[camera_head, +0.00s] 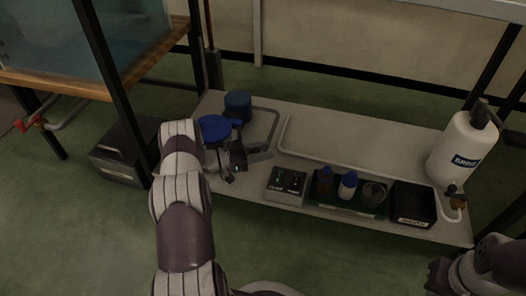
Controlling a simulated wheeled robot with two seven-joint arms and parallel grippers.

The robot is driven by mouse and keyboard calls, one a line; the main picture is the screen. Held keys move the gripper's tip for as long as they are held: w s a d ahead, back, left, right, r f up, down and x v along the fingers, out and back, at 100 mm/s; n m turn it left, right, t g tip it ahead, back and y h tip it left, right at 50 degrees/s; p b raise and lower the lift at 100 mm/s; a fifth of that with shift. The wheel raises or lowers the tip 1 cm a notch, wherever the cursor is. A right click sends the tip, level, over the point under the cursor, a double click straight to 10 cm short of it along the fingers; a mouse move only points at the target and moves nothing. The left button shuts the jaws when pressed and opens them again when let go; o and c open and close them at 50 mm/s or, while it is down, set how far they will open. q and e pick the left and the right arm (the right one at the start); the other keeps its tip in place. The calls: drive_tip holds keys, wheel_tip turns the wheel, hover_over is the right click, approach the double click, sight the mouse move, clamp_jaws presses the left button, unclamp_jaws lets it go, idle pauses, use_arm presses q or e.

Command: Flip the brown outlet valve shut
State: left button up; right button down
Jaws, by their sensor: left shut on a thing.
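A small brown valve (459,201) sits at the foot of the white cylinder (460,148), at the right end of the low bench. A pale bent tube hangs below it. My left gripper (229,166) is over the left part of the bench, far from the valve. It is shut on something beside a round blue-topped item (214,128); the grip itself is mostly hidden. My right gripper (438,276) is low at the right, in front of the bench and below the valve, apart from it. Its jaws are too dark to read.
The bench (350,127) has a raised rail and bare middle. A dark blue pot (238,105), a switch box (287,186), a green tray of bottles (328,205) and a black box (412,204) stand on it. Dark frame posts flank the bench.

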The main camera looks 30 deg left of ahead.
idle(0.4)
use_arm(q)
drive_tip(key=o, duration=1)
drive_tip(key=shift+c, duration=0.2)
drive_tip(key=d+r+p, duration=1.1)
drive_tip(key=shift+d+p, duration=0.35)
drive_tip(key=shift+w, duration=0.1)
